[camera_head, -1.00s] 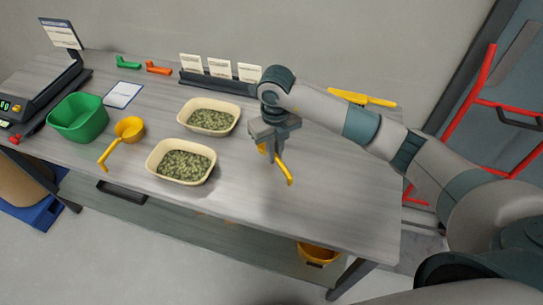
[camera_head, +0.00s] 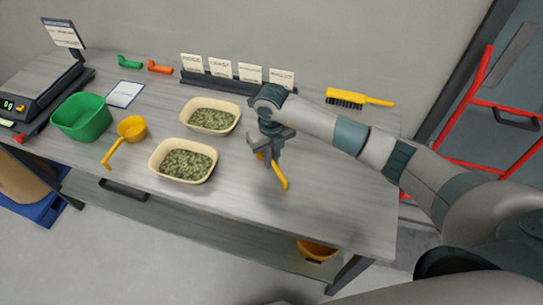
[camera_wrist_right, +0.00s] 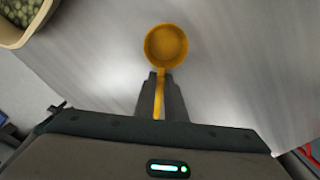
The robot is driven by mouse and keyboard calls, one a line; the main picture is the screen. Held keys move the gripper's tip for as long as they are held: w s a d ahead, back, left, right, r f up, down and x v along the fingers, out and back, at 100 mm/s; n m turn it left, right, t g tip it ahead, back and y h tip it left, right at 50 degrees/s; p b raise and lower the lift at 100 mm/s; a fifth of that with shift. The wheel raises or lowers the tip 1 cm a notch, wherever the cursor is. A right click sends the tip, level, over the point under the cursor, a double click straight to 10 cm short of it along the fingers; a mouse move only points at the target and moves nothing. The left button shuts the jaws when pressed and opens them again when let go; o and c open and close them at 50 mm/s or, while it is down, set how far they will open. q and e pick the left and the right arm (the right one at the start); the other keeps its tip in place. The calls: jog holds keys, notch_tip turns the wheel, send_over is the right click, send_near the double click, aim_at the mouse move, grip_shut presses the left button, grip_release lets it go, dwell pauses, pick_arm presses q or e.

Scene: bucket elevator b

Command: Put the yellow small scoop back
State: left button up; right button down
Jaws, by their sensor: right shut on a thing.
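The yellow small scoop (camera_head: 280,176) is in my right gripper (camera_head: 268,158), over the right half of the table. Its handle sticks out towards the front right. The right wrist view shows its round cup (camera_wrist_right: 166,46) just beyond the fingertips, and the gripper (camera_wrist_right: 160,95) is shut on the handle. The gripper hides part of the scoop in the head view. I cannot tell whether the scoop touches the tabletop. A larger yellow scoop (camera_head: 131,128) lies on the left of the table. My left gripper is not in view.
Two cream tubs of green pellets (camera_head: 210,102) (camera_head: 154,164) stand left of the gripper. A green bin (camera_head: 80,118), a scale (camera_head: 45,100), a card rack (camera_head: 215,84) and a yellow brush (camera_head: 365,99) are around them. The table's front right is clear.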

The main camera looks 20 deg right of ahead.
jog(key=shift+f, duration=0.2)
jog(key=c, duration=1.8)
grip_release()
jog(key=shift+r, duration=0.1)
jog(key=shift+r, duration=0.3)
notch_tip(320, 180, up, 12)
jog(key=b, duration=0.4)
jog(key=shift+f+b, duration=0.2)
jog(key=shift+b, duration=0.15)
